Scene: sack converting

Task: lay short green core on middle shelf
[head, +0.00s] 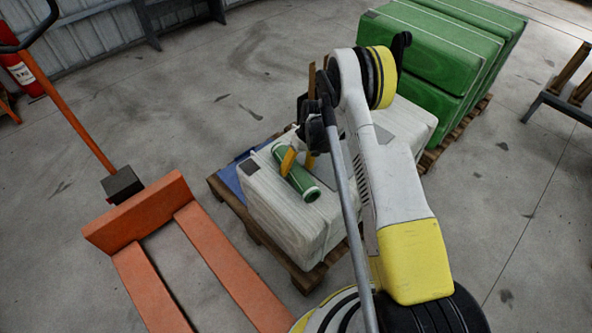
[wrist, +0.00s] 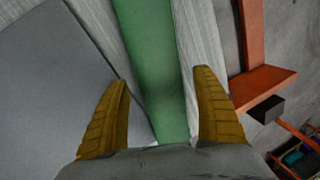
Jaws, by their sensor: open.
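The short green core (head: 296,174) lies on top of a pale wrapped bale in the head view. It is a green tube with a white end. In the wrist view the green core (wrist: 150,60) runs between the two yellow fingers of my gripper (wrist: 163,95). The fingers stand apart, one on each side of it, with a gap on both sides. In the head view my gripper (head: 300,158) is over the core, with its fingers beside it. No middle shelf can be made out in either view.
The pale bale (head: 290,218) sits on a wooden pallet (head: 236,208). An orange pallet jack (head: 140,222) stands to the left. Green bales (head: 425,45) are stacked at the back right. A dark-framed rack (head: 565,85) is at the right edge. Bare floor lies between.

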